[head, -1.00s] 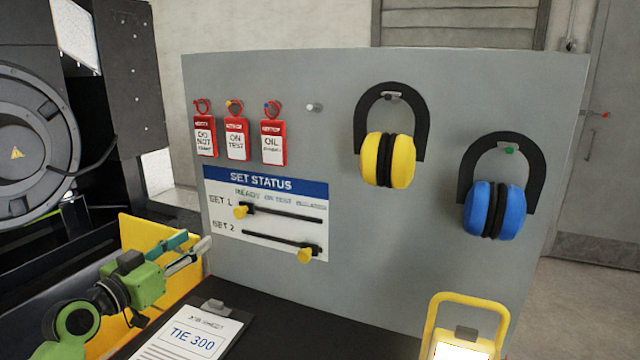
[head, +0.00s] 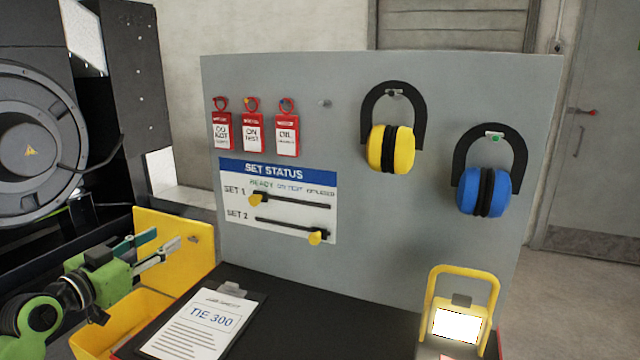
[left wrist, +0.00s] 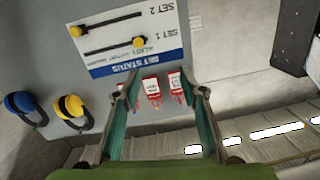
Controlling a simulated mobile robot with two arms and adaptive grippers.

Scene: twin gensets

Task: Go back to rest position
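My left gripper (head: 160,248) is at the lower left of the head view, in front of the yellow bin and left of the grey board. In the left wrist view my left gripper (left wrist: 162,82) shows its two fingers spread apart with nothing between them. The status panel (head: 277,200) on the board has two sliders with yellow knobs. The SET 1 knob (head: 257,199) is at the left end of its slot; the SET 2 knob (head: 315,236) is at the right end. My right gripper is not in view.
The grey board (head: 400,250) carries several red tags (head: 253,133), yellow ear muffs (head: 378,148) and blue ear muffs (head: 470,192). A clipboard (head: 190,335) and a lit yellow work lamp (head: 458,325) are on the dark bench. A yellow bin (head: 200,236) stands beside the board.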

